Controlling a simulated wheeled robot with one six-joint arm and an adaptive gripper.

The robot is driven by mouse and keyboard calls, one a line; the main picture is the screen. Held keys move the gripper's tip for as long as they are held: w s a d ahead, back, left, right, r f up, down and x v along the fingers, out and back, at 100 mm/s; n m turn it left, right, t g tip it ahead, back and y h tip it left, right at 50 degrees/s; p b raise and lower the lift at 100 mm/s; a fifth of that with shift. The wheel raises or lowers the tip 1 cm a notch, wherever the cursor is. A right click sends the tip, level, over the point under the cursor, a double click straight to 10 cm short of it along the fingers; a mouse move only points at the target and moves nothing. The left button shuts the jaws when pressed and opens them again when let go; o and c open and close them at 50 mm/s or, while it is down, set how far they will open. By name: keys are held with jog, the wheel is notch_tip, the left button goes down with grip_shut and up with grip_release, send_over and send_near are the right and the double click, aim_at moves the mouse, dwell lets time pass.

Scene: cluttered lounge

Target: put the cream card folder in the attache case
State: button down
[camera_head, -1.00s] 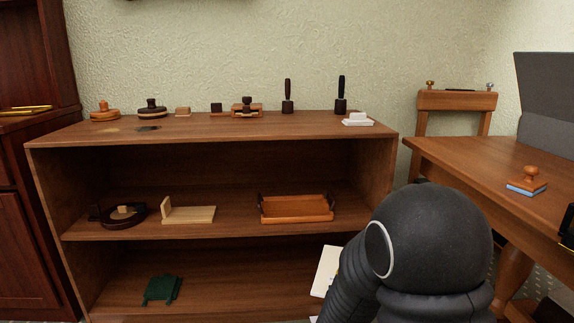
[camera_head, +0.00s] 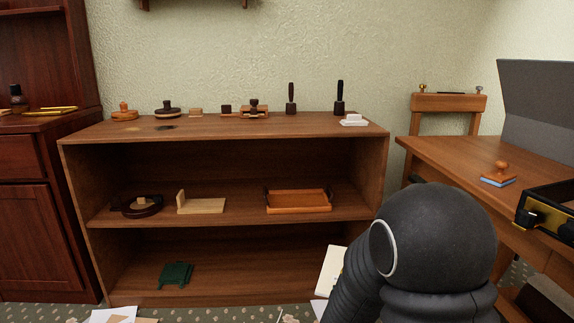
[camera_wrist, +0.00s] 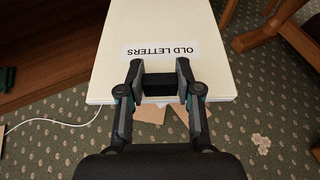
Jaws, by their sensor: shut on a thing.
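The cream card folder (camera_wrist: 160,35) carries a white label reading "OLD LETTERS". My gripper (camera_wrist: 158,72) is shut on its near edge and holds it above the patterned carpet. In the head view a part of the folder (camera_head: 329,272) shows low beside my dark arm, which hides the rest and my gripper. The attache case (camera_head: 545,212) stands on the wooden desk at the right, black with brass fittings and cut off by the picture edge.
The desk (camera_head: 440,158) also bears a stamp with a blue base (camera_head: 498,175). A low bookcase (camera_head: 225,128) with stamps and trays fills the middle. A chair (camera_head: 448,103) stands behind the desk. Papers (camera_head: 112,315) lie on the carpet at lower left.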

notch_tip(320, 180, up, 6)
jog(key=p, duration=0.4)
jog(key=shift+f+p, duration=0.25)
jog(key=shift+p, duration=0.15)
jog(key=shift+f, duration=0.1)
